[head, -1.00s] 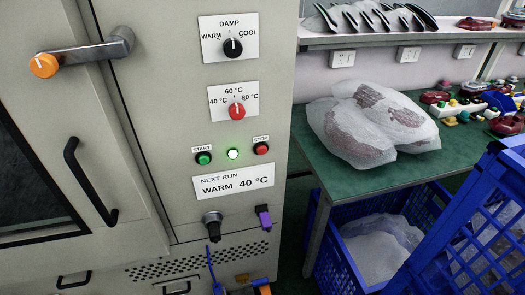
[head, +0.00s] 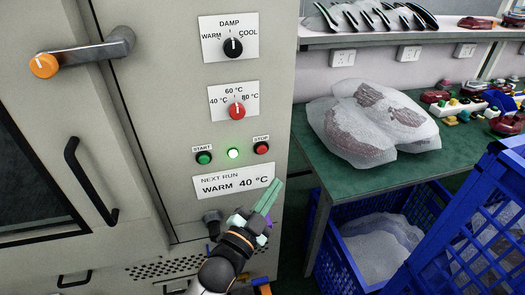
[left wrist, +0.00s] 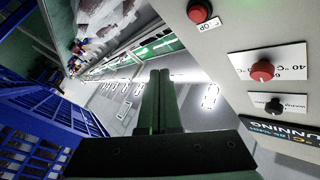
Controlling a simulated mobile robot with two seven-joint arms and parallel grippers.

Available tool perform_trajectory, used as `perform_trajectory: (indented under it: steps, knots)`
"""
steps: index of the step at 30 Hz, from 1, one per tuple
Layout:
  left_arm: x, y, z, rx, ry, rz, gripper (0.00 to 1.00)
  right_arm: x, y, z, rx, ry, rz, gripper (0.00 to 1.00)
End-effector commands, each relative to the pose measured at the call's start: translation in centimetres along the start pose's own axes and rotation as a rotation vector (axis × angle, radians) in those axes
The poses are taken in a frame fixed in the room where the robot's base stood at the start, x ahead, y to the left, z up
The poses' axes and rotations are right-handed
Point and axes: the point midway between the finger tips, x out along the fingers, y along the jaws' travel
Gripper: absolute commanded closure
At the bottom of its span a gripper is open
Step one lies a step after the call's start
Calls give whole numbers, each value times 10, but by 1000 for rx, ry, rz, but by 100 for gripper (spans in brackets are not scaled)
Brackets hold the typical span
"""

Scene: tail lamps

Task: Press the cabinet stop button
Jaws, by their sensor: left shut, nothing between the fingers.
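The red stop button (head: 261,148) is on the cabinet's front panel under a STOP label. It also shows at the top of the left wrist view (left wrist: 199,11), beside its partly cut-off label. In the left wrist view the closed fingers (left wrist: 158,76) point past the panel's edge. My right gripper is not in view.
A red temperature knob (head: 237,111) and a black damp knob (head: 233,47) stick out above. An orange-tipped door handle (head: 80,55) is at upper left. Right of the cabinet are a green table (head: 317,160) with wrapped bundles (head: 370,123) and blue crates (head: 470,230).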

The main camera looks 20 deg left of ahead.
Motion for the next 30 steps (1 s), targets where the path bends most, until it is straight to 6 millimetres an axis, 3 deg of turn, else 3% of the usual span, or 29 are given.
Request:
perform_trajectory:
  steps: [8,21,30]
  knots:
    - [11,-7,10,2,0,1,100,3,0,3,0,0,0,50]
    - [51,-36,39,1,-2,2,100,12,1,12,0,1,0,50]
    - [61,-44,46,-3,-2,1,100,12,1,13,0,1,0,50]
